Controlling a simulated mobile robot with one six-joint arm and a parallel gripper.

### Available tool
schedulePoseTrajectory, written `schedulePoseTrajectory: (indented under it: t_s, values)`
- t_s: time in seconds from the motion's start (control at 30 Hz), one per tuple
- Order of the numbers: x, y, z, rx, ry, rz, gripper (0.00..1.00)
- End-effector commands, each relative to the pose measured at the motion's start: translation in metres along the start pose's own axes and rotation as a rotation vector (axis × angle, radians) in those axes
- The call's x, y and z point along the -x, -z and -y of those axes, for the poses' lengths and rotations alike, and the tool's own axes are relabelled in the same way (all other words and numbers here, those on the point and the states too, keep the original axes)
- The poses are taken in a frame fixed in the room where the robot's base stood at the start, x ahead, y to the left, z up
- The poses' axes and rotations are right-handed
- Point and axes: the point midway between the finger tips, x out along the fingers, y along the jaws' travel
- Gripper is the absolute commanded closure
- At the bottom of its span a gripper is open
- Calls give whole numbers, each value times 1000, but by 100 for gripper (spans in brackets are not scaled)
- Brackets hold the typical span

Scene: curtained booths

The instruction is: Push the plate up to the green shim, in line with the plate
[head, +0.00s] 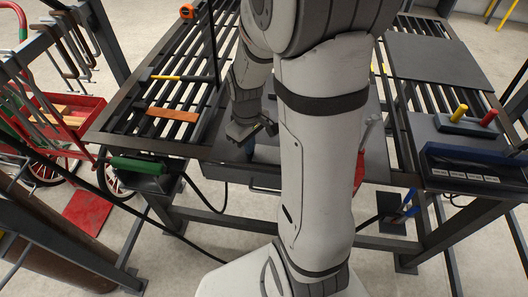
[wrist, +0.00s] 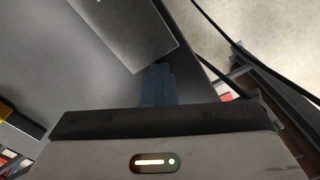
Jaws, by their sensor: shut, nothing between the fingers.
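A light grey metal plate (wrist: 125,28) lies on a darker grey surface at the top of the wrist view. One corner of it points down toward my fingers. My gripper (wrist: 158,84) is shut and empty, its blue-grey fingertips close beside the plate's near edge; I cannot tell whether they touch it. In the head view my gripper (head: 250,147) points down over the middle of the table's front part, left of my forearm. The plate is not discernible there, behind my arm. I cannot make out a green shim in either view.
The slatted table (head: 120,122) holds a hammer (head: 180,78), a wooden strip (head: 172,114) and a tape measure (head: 187,11) at left. A dark sheet (head: 430,57) and a blue-edged tray (head: 465,170) are at right. A green-topped item (head: 139,166) sits at the front-left edge.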

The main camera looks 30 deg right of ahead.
Motion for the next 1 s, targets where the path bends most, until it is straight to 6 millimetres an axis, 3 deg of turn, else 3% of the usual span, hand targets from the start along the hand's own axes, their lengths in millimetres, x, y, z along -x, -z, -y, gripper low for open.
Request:
schedulePoseTrajectory:
  t_s: [0.8,1.0]
  values:
    - [0,10,6,0,0,1,100]
    - [8,10,6,0,0,0,100]
